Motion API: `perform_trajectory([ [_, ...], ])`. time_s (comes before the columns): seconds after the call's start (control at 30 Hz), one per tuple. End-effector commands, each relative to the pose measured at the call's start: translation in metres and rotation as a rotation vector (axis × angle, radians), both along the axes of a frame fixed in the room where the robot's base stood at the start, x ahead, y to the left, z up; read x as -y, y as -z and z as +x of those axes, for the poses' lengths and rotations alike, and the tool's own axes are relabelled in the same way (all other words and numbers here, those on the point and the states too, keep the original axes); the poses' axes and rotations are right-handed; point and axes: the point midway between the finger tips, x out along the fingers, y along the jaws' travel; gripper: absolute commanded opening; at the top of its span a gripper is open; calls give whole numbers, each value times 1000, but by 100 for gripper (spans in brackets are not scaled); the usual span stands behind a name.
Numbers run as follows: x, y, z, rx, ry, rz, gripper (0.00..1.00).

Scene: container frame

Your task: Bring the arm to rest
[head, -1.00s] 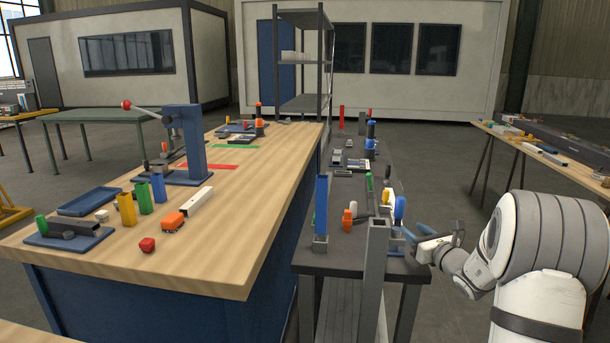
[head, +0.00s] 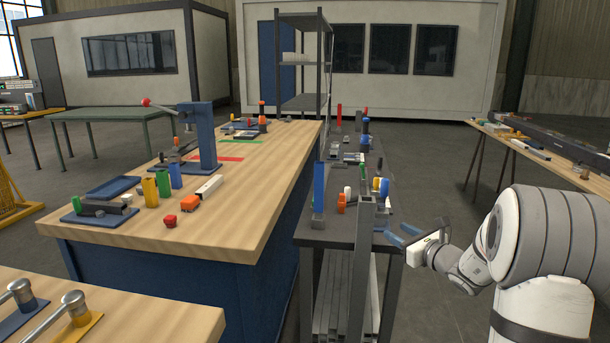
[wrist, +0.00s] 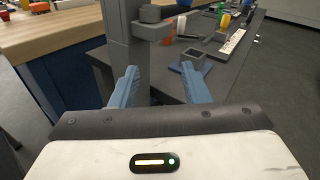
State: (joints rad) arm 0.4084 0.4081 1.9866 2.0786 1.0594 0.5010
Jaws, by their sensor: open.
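My gripper (head: 394,236) is at the right of the head view, beside the near end of the dark side table (head: 338,237). Its two blue fingers are apart, and the gap between them (wrist: 168,92) is empty in the wrist view. My white arm is bent at the right of the head view. A grey upright post (head: 362,265) stands just left of the gripper; in the wrist view it rises behind the left finger. No object is held.
The side table holds a tall blue block (head: 319,190), an orange piece (head: 341,203) and other small parts. The wooden workbench (head: 235,220) is to its left. A second wooden table (head: 165,320) with metal levers is at the near left. Open floor (head: 440,205) lies right of the side table.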

Motion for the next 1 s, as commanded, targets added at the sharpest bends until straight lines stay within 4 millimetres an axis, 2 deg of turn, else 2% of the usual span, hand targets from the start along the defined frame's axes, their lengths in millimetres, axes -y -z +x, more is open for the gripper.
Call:
perform_trajectory([
  [0.03,-11,-9,-6,1,-35,-36,42],
  [0.27,-67,-29,-45,1,-235,-249,42],
  [0.37,-96,-38,-72,8,-356,-381,42],
  [0.47,-127,-49,-111,28,-517,-561,42],
  [0.6,-159,-57,-180,74,-778,-865,42],
  [0.77,-166,-62,-254,150,-1071,-1218,42],
  [0.9,-151,-68,-309,230,-1318,-1530,42],
  [1.0,-134,-73,-339,285,-1476,-1734,42],
])
